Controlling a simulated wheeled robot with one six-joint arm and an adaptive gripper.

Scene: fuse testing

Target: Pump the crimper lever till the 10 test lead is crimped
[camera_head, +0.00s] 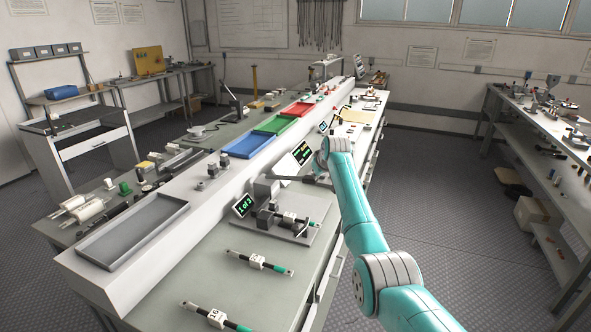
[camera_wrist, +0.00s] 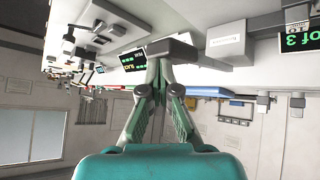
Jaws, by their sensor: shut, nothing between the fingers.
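The crimper (camera_head: 266,190) is a grey block-shaped tool on a flat plate on the bench. Its small display (camera_head: 243,205) reads "1 of 3", and it also shows at the right edge of the wrist view (camera_wrist: 301,38). A banded lead with a white tag (camera_head: 289,217) lies at the crimper; its number is too small to read. My gripper (camera_wrist: 172,48) is shut and empty, its fingertips together beside a pale box. In the head view it is a dark shape close above the crimper. I cannot make out the lever clearly or tell whether the gripper touches it.
Two more tagged leads lie on the bench front, one in the middle (camera_head: 260,262) and one nearer (camera_head: 215,316). A grey tray (camera_head: 133,232) and blue (camera_head: 249,145), green and red trays sit on the raised shelf. Another display (camera_head: 302,152) stands behind the crimper.

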